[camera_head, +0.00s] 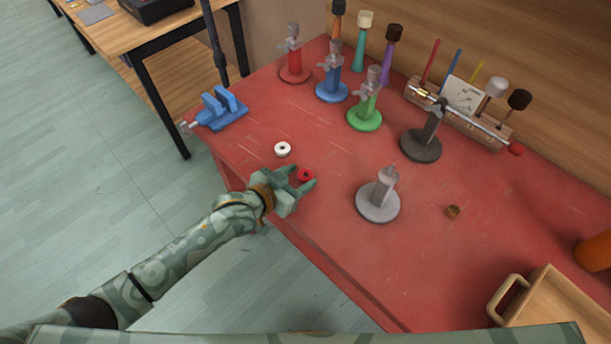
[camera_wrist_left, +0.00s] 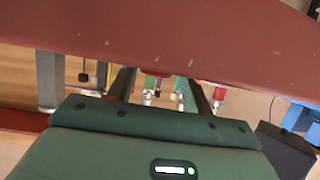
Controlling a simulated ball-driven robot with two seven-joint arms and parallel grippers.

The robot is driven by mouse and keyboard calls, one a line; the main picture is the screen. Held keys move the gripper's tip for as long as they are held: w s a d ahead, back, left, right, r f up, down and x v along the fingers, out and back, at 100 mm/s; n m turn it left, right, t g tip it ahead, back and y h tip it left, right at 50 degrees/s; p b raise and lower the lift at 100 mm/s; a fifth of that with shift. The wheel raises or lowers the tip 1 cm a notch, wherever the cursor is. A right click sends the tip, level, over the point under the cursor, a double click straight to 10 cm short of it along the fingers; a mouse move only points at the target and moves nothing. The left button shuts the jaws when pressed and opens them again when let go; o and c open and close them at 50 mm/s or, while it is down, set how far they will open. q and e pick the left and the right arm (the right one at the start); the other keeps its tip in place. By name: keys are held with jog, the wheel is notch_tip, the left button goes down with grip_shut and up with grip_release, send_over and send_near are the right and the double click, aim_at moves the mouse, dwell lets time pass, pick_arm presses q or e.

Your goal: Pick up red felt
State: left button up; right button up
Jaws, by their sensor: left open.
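The red felt (camera_head: 305,175) is a small red ring lying on the red table. My left gripper (camera_head: 302,179) is open at the table's near edge, with one finger on each side of the felt. The felt looks unheld; contact with the fingers cannot be told. In the left wrist view, which looks upside down, a small red shape that appears to be the felt (camera_wrist_left: 155,74) shows between the two dark fingers (camera_wrist_left: 158,84). My right gripper is not in view.
A white felt ring (camera_head: 282,149) lies just beyond the gripper. A blue vice (camera_head: 222,109) stands at the left corner. A grey stand (camera_head: 379,205) is to the right, with red, blue, green and dark stands behind. A wooden tray (camera_head: 556,305) sits at lower right.

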pick_arm(q)
jog(key=c, duration=0.8)
jog(key=shift+r, duration=0.15)
